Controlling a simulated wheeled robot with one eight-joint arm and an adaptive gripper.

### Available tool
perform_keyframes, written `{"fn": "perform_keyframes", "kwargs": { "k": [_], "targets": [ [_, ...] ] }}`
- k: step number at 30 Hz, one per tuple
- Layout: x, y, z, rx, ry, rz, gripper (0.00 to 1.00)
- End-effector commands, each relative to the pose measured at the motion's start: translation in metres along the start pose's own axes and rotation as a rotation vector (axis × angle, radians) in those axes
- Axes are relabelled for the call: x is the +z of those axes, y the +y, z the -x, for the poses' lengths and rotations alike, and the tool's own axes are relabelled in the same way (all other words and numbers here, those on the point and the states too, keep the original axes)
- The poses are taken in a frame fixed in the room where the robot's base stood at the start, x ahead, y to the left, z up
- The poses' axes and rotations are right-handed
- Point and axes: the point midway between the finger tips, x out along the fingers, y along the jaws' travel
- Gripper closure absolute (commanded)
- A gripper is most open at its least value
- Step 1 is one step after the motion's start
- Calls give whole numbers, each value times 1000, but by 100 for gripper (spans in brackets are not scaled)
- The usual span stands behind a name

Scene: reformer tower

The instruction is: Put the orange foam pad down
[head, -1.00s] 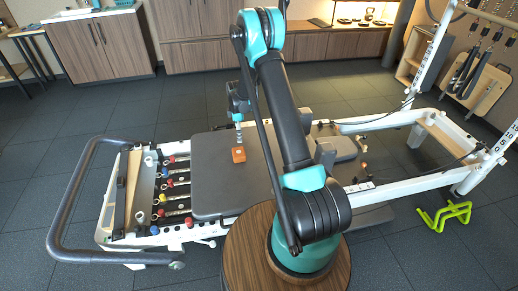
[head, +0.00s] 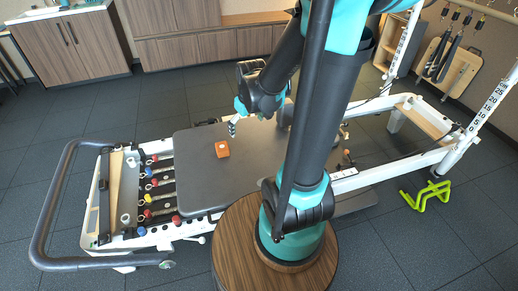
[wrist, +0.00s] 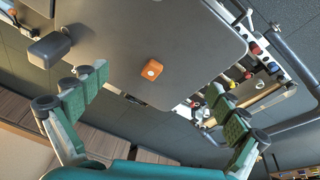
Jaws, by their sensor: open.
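The orange foam pad (head: 222,149) lies on the dark flat carriage (head: 195,180) of the reformer. In the wrist view the pad (wrist: 152,70) sits alone on the carriage, with a pale round spot on its face. My gripper (head: 232,127) is above the carriage, behind and a little right of the pad in the head view, apart from it. In the wrist view the two green-padded fingers (wrist: 160,95) are spread wide with nothing between them. Nothing hides the pad.
Coloured springs (head: 152,188) and a bar frame (head: 60,190) are at the carriage's left. A shoulder block (wrist: 48,47) stands on the carriage. A lime green hurdle (head: 426,195) is on the floor at the right. The carriage around the pad is mostly clear.

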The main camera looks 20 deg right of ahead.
Motion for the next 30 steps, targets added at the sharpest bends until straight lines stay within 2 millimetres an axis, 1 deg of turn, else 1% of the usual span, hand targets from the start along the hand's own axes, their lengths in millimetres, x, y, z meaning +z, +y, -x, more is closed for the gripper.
{"fn": "perform_keyframes", "kwargs": {
  "k": [1,3,6,9,12,16,30],
  "targets": [
    [19,-5,6,6,13,-52,2],
    [41,-11,11,12,29,-129,2],
    [68,-19,15,18,51,-227,2],
    [89,-25,15,22,70,-303,2],
    [101,-29,15,24,81,-352,2],
    [107,-31,14,25,88,-378,2],
    [107,-31,14,25,88,-379,2]
  ]
}}
